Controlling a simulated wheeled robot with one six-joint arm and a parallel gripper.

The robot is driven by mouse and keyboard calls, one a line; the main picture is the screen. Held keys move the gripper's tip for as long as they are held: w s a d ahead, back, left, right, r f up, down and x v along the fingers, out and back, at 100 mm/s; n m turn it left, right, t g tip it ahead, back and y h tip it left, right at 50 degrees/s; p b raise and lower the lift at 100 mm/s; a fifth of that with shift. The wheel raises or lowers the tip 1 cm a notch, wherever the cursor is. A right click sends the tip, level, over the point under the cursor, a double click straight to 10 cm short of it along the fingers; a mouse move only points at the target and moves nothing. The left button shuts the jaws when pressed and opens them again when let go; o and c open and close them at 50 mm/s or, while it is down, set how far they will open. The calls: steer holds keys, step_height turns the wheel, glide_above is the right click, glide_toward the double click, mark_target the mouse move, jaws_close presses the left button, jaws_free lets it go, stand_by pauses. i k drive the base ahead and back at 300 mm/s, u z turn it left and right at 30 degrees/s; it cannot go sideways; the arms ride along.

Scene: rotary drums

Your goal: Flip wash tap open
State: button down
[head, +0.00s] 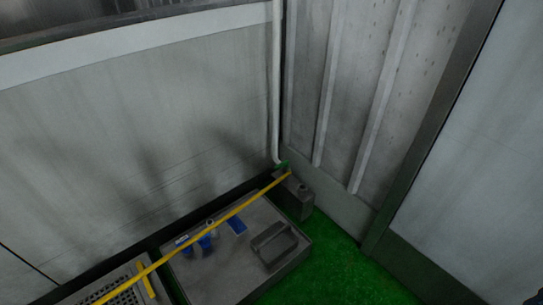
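No thing in the head view can be made out for certain as the wash tap. A white pipe (276,85) runs down the corner of the walls. A small green part (282,166) sits at its lower end, next to a small grey box-like unit (297,198). These are too small and dark to tell whether the green part is a tap handle or how it is turned. My gripper is not in view.
A yellow bar (215,222) slants across the view, passing in front of a grey flat-topped unit (215,280) with blue items (204,241) and a dark raised frame (273,246). A perforated grate (125,294) is at lower left. Green floor (335,270) is clear at lower right.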

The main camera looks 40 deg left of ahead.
mark_target(286, 164)
steer(key=u, duration=0.6)
steer(key=i, duration=0.9)
steer(key=u, duration=1.2)
steer(key=i, duration=0.3)
steer(key=u, duration=0.2)
